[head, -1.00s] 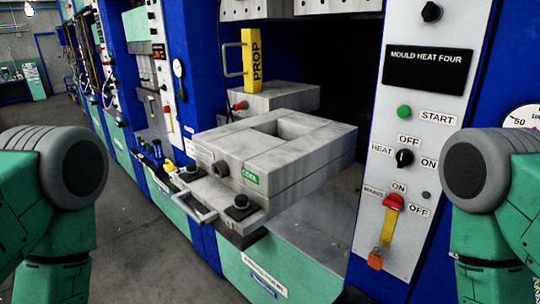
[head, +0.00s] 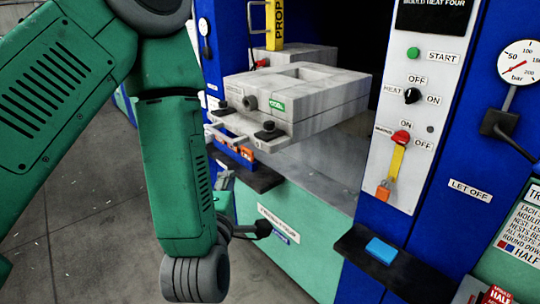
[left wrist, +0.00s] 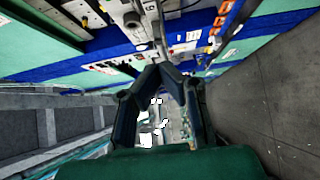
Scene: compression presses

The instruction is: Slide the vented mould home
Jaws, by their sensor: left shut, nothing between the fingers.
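The mould (head: 310,90) is a pale grey two-layer block with a rectangular opening on top and a green label on its front. It juts out of the press opening in the head view, with its back end inside. My right gripper is out of view.
A yellow prop (head: 275,24) stands behind the mould. The control panel (head: 404,150) with switches and a red-and-yellow lever is to the right. A dark shelf with a blue pad (head: 382,251) juts out at lower right. Open grey floor (head: 90,230) lies left.

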